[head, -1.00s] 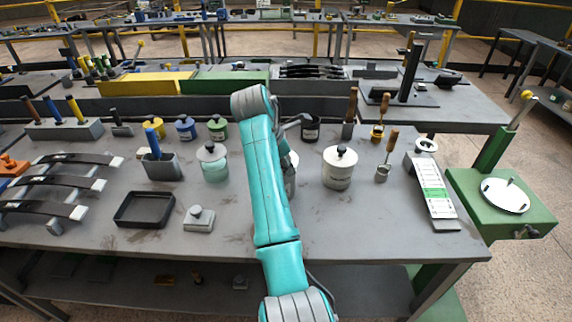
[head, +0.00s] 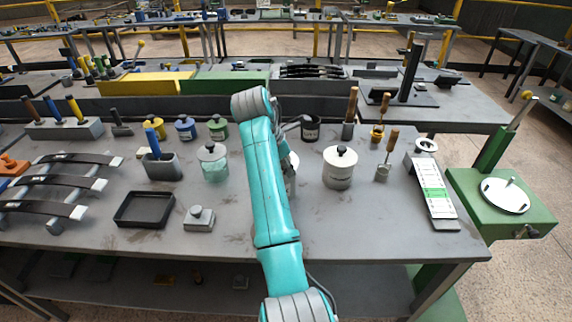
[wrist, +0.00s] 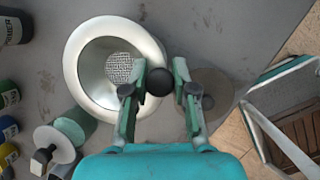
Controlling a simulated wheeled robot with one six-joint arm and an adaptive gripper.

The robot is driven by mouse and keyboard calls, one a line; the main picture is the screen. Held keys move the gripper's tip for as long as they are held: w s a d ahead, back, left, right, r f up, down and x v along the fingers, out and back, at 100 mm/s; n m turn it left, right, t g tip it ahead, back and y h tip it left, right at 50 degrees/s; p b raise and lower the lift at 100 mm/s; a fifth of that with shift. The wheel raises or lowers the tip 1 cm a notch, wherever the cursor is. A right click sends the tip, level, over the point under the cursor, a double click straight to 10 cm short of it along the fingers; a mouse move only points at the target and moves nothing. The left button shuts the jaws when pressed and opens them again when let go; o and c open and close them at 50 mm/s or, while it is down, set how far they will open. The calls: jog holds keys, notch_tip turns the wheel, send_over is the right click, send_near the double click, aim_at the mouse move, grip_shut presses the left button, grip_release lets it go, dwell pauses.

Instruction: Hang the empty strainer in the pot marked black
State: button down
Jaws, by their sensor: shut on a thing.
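My gripper (wrist: 160,75) is shut on a round black knob at the rim of a pale bowl with a mesh bottom, which looks like the strainer (wrist: 88,82). Nothing shows inside the bowl. How the knob joins the bowl is hidden by the fingers. In the head view, my arm hides the gripper and most of the bowl. The black pot (head: 311,130) stands at the back of the table, just right of my arm. A dark pot with white lettering, likely the same one, shows at the wrist view's top left corner (wrist: 14,27), apart from the strainer.
Green (head: 218,131), blue (head: 186,130) and yellow pots stand left of the black one. A lidded glass jar (head: 215,170) stands left of my arm, a lidded white canister (head: 337,176) right. Wooden-handled tools stand farther right. The table's front centre is clear.

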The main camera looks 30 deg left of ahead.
jog(key=shift+f, duration=0.25)
jog(key=c, duration=0.8)
grip_release()
jog(key=shift+c, duration=0.2)
jog(key=shift+o, duration=0.3)
jog(key=o, duration=0.4)
jog(key=shift+r, duration=0.1)
jog(key=shift+r, duration=3.4)
